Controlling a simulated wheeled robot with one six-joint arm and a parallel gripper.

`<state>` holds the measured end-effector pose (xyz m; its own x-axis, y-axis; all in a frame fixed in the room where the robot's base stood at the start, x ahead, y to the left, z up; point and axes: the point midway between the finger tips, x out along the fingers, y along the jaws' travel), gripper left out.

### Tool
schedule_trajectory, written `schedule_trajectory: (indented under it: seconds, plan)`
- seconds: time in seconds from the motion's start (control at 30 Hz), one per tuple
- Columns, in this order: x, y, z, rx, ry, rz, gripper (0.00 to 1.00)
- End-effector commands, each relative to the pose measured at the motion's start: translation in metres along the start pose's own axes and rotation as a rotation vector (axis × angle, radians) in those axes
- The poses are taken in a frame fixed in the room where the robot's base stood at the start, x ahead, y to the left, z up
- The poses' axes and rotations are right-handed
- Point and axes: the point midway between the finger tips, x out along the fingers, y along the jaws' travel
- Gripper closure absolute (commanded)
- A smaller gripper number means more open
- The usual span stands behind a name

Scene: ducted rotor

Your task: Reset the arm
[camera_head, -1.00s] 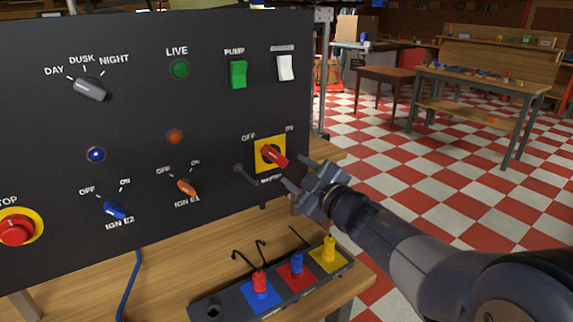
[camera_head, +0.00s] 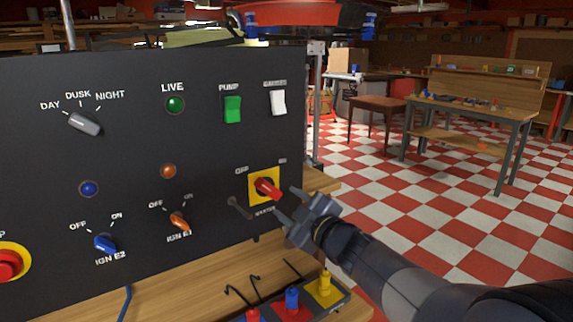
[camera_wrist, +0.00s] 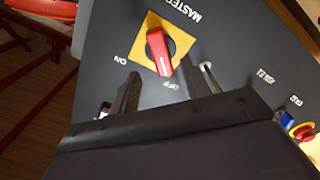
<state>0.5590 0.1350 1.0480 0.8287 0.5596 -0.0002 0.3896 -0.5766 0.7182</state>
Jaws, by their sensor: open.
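My gripper (camera_head: 283,205) is open and empty at the right side of the black control panel (camera_head: 60,140). Its fingers are just right of and below the red master knob (camera_head: 268,188) on its yellow plate (camera_head: 254,193). In the wrist view the red knob (camera_wrist: 158,52) lies beyond the open fingers (camera_wrist: 165,90), with a gap between. The knob's pointer is turned aslant, and I cannot tell exactly which mark it is set to.
A wooden bench (camera_head: 190,280) below the panel holds a dark tray with red, blue and yellow plugs (camera_head: 324,284). A small lever (camera_head: 238,206) sits left of the knob. Checkered floor (camera_head: 420,210) is open at right.

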Motion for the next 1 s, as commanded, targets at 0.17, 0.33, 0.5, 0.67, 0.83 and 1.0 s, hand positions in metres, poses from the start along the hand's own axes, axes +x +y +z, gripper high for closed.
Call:
schedule_trajectory:
  seconds: [0.17,0.33,0.5,0.67,0.83,1.0]
  plan:
    - [0.035,-0.002,0.000,0.001,0.002,-0.003,0.55]
    - [0.059,-0.001,0.000,0.001,0.002,-0.001,0.55]
    - [0.069,0.001,-0.001,0.016,-0.001,0.000,0.55]
    - [0.068,0.000,0.000,0.040,0.000,0.000,0.55]
    - [0.068,0.000,0.000,0.040,0.000,0.000,0.55]
    - [0.064,0.000,0.000,0.021,0.000,0.001,0.55]
